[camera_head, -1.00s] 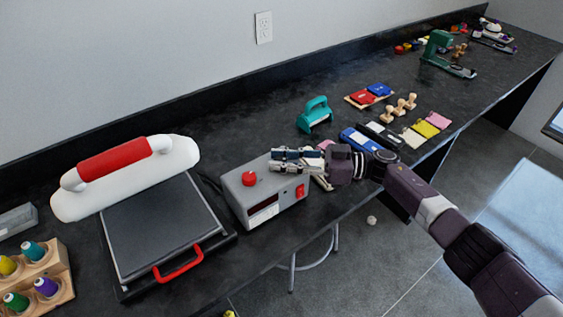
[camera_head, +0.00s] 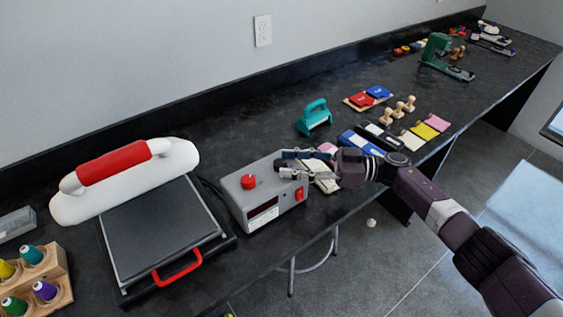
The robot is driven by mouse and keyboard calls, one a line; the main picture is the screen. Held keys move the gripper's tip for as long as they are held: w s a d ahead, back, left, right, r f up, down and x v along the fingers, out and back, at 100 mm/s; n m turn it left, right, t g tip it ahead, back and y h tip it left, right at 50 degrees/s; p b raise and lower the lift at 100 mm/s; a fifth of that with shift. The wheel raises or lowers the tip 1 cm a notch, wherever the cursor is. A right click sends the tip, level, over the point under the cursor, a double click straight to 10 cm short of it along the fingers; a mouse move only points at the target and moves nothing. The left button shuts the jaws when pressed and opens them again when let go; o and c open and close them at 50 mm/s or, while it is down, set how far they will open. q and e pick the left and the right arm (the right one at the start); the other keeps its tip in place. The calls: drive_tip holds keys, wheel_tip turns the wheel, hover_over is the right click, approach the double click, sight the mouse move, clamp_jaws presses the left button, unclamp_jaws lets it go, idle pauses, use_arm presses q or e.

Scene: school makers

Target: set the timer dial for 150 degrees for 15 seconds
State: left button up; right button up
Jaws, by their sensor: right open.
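A grey control box (camera_head: 238,199) sits on the black counter, just right of the heat press. It has a red round dial (camera_head: 248,181) on top, a red switch (camera_head: 298,194) at its right end and a dark display on its front with a white label below. My right gripper (camera_head: 283,164) reaches in from the right, over the right part of the box top. Its fingers are open and empty and point left toward the dial, apart from it. Whether the fingers touch the box cannot be told. My left gripper is out of view.
The heat press (camera_head: 160,232) with a red-handled white top stands left of the box. A teal hand tool (camera_head: 314,117) stands behind. Colored pads (camera_head: 424,131), stamps and a small notepad lie to the right. A wooden thread rack (camera_head: 58,285) is at lower left.

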drive_tip(key=d, duration=0.9)
drive_tip(key=shift+s, duration=0.4)
